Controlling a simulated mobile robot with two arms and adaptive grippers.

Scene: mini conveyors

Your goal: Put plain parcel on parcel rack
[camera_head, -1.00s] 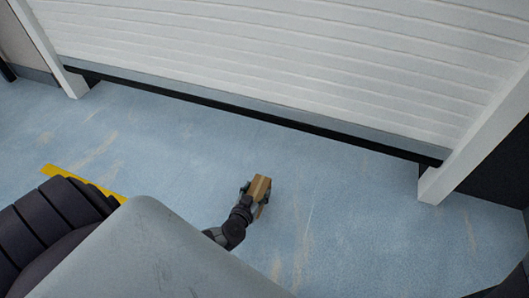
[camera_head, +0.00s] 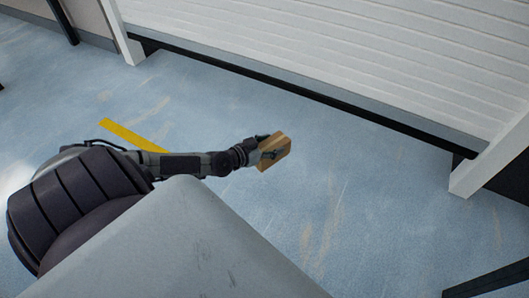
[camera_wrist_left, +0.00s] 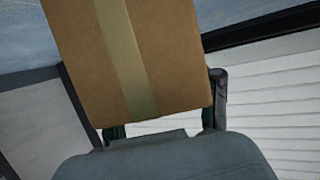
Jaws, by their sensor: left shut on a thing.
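The plain parcel is a small brown box with a lighter tape strip (camera_head: 278,155). My left gripper (camera_head: 267,151) is shut on it and holds it out above the floor, near the middle of the head view. In the left wrist view the parcel (camera_wrist_left: 135,55) fills the upper middle, between the two fingers of the left gripper (camera_wrist_left: 165,110). My right gripper is not in view. No parcel rack can be made out in these frames.
A white slatted shutter (camera_head: 350,60) stands along the back, with white posts (camera_head: 120,35) at its sides. A yellow line (camera_head: 132,135) marks the blue floor (camera_head: 370,215). A dark bar (camera_head: 490,278) shows at lower right. The floor between is clear.

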